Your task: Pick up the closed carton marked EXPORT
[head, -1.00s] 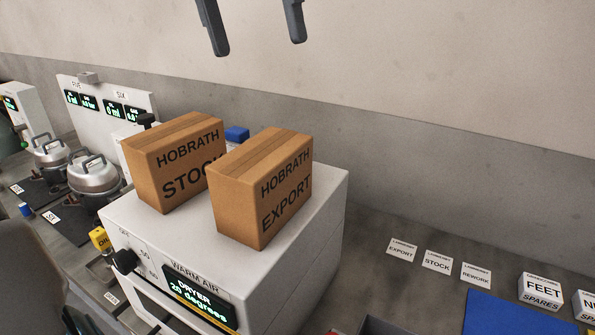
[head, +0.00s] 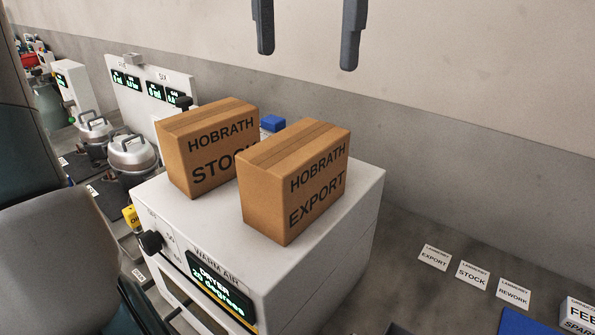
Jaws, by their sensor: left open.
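The closed brown carton marked HOBRATH EXPORT (head: 293,181) sits upright on top of the white warm air dryer (head: 352,196). A similar closed carton marked HOBRATH STOCK (head: 205,150) stands just left of it, partly hidden behind its corner. My left gripper (head: 306,62) shows at the top as two dark fingers pointing down, spread apart with nothing between them. It appears above the EXPORT carton in the picture, not touching it. My right gripper is not in view.
A blue block (head: 272,123) lies behind the cartons. Silver lidded pots (head: 132,153) and a display panel (head: 152,88) stand to the left. EXPORT, STOCK and REWORK cards (head: 473,275) and a blue mat (head: 522,323) lie at the right. A wall runs behind.

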